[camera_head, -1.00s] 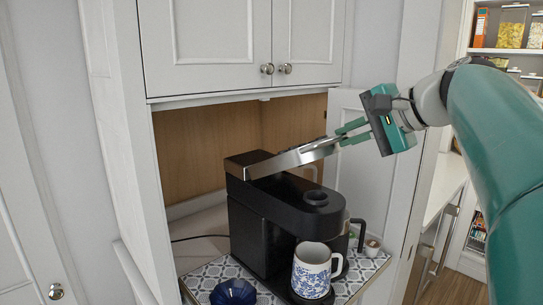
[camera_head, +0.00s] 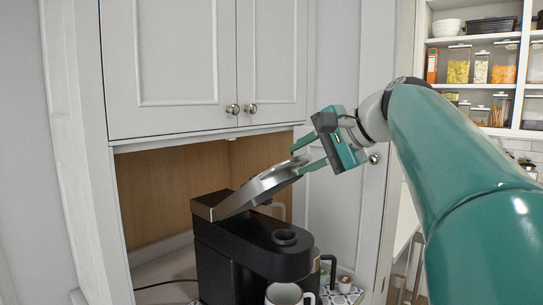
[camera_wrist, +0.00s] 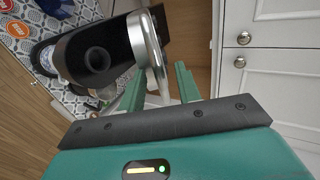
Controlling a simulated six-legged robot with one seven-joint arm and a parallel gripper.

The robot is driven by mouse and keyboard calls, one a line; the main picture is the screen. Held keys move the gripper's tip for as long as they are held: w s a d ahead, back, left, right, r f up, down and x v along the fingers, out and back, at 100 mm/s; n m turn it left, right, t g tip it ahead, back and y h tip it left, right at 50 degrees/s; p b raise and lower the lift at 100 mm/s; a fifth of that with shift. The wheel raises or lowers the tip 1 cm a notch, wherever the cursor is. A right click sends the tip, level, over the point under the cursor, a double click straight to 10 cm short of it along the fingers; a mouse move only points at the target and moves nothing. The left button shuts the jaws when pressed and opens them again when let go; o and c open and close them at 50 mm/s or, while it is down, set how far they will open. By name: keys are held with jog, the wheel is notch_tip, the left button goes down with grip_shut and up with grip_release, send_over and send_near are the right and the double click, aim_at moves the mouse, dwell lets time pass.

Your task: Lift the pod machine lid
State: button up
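The black pod machine (camera_head: 228,255) stands in the cabinet nook. Its silver-edged lid (camera_head: 258,188) is raised and tilted, hinged at the left, with its free end up at the right. My gripper (camera_head: 297,160) is at that free end, its two green fingers spread apart, one above and one below the lid's end. In the wrist view, the lid's silver rim (camera_wrist: 147,48) is just beyond and between the finger tips (camera_wrist: 158,72). The round pod opening (camera_wrist: 97,59) of the machine is uncovered. Whether a finger touches the lid is hard to tell.
Upper cabinet doors (camera_head: 190,60) hang above the nook. An open white door panel (camera_head: 340,215) stands to the right, behind my gripper. A mug (camera_head: 285,294) is in front of the machine, cut off by the frame. Shelves with jars (camera_head: 480,70) stand at far right.

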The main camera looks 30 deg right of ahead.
jog(key=v, duration=1.4)
jog(key=shift+w+d+f, duration=0.1)
